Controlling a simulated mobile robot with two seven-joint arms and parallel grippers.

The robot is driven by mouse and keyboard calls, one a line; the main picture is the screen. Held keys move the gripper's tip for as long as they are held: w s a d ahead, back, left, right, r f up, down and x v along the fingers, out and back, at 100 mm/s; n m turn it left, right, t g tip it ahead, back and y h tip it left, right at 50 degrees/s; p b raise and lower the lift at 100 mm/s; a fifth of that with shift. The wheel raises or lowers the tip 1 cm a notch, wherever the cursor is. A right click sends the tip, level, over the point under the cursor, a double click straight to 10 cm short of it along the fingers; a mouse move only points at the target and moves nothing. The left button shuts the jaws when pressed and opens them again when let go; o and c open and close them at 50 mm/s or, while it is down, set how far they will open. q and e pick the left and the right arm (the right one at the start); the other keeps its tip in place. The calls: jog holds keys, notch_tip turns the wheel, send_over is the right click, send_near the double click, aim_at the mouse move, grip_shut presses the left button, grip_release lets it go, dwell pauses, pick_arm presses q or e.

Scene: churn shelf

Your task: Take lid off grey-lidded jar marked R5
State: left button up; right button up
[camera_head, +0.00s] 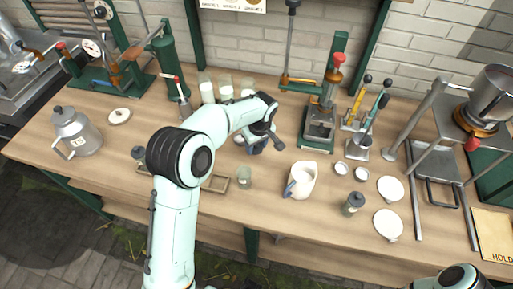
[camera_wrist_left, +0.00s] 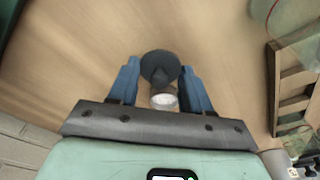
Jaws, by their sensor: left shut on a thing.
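My left gripper (camera_head: 257,147) reaches down over the middle of the table in the head view. In the left wrist view the blue fingers (camera_wrist_left: 160,82) are shut on a dark grey round lid (camera_wrist_left: 160,66). A pale round thing (camera_wrist_left: 163,98) shows between the fingers beside the lid; I cannot tell whether it is the jar or a dish. In the head view the gripper hides the lid. No R5 mark is readable. Another grey-lidded jar (camera_head: 353,204) stands at right, and a dark-lidded one (camera_head: 138,153) at left. My right gripper is out of view.
A white pitcher (camera_head: 301,180) and a clear glass (camera_head: 244,177) stand in front of the gripper. A shallow wooden tray (camera_head: 216,184) lies partly behind my arm. A green press (camera_head: 320,125) stands right of the gripper. White discs (camera_head: 388,223) lie at right.

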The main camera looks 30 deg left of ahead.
aim_at(259, 152)
pick_arm(q)
jog(key=shift+f, duration=0.95)
jog(key=shift+f, duration=0.15)
jog(key=o, duration=1.2)
jog(key=r, duration=0.4)
jog(key=d+r, duration=0.1)
jog(key=r, duration=0.3)
jog(key=s+r+p, duration=0.1)
jog(key=r, duration=0.3)
jog(key=shift+d+r, duration=0.1)
jog(key=shift+d, duration=0.2)
